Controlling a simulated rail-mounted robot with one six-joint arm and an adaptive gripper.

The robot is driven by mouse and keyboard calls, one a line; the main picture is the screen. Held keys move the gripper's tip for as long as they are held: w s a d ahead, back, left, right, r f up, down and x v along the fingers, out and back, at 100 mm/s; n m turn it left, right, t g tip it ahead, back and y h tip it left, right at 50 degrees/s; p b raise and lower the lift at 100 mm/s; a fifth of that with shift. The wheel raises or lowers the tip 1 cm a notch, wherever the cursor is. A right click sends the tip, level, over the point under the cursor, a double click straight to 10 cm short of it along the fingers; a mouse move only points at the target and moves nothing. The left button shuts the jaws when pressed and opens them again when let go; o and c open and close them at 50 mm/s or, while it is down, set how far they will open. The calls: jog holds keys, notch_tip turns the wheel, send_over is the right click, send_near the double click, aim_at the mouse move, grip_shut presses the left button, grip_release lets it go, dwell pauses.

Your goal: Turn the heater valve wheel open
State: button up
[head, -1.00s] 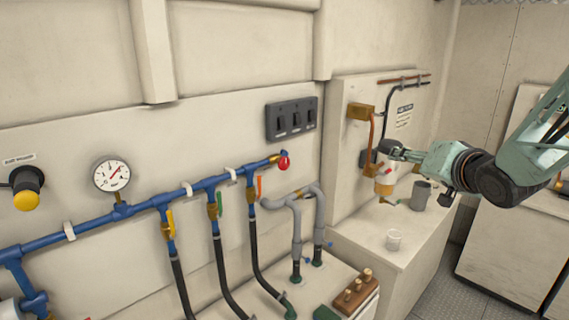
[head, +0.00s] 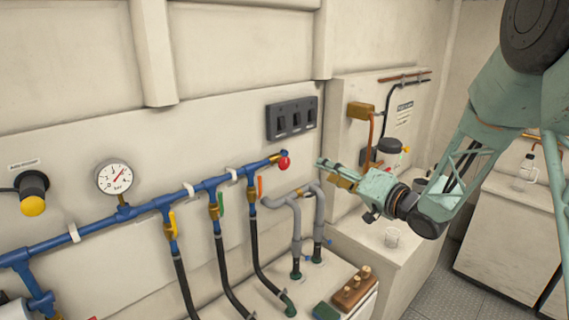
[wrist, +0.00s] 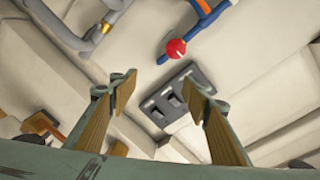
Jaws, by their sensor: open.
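A small round red wheel (head: 284,162) sits at the right end of the blue pipe manifold on the wall. No label on it is readable, so I cannot confirm it is the heater valve wheel. It also shows in the wrist view (wrist: 176,48), above and beyond the gap between the fingers. My gripper (head: 324,168) is to the right of the red wheel, pointing left toward it and apart from it. In the wrist view its two fingers (wrist: 160,86) are spread with nothing between them.
A dark switch panel (head: 292,118) is on the wall above the wheel. Grey bent pipes (head: 297,215) stand below it. Valves with yellow, green and orange levers line the blue pipe (head: 140,206).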

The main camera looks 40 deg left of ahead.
aim_at(286, 165)
jog(key=s+a, duration=0.1)
jog(key=s+a+f+g, duration=0.1)
jog(key=s+a+g+y, duration=0.1)
jog(key=shift+s+a+f, duration=0.2)
jog(key=shift+s+f, duration=0.1)
jog(key=shift+f, duration=0.05)
jog(key=shift+a, duration=0.1)
jog(key=shift+w+a+p, duration=0.3)
jog(key=shift+a+p, duration=0.05)
jog(key=shift+a, duration=1.9)
jog(key=shift+w+a+p, duration=0.3)
jog(key=shift+a+p, duration=0.05)
jog(key=shift+a, duration=1.9)
jog(key=shift+w+a+p, duration=0.3)
jog(key=shift+a+p, duration=0.05)
jog(key=shift+a, duration=1.9)
jog(key=shift+c, duration=0.5)
jog(key=c, duration=0.8)
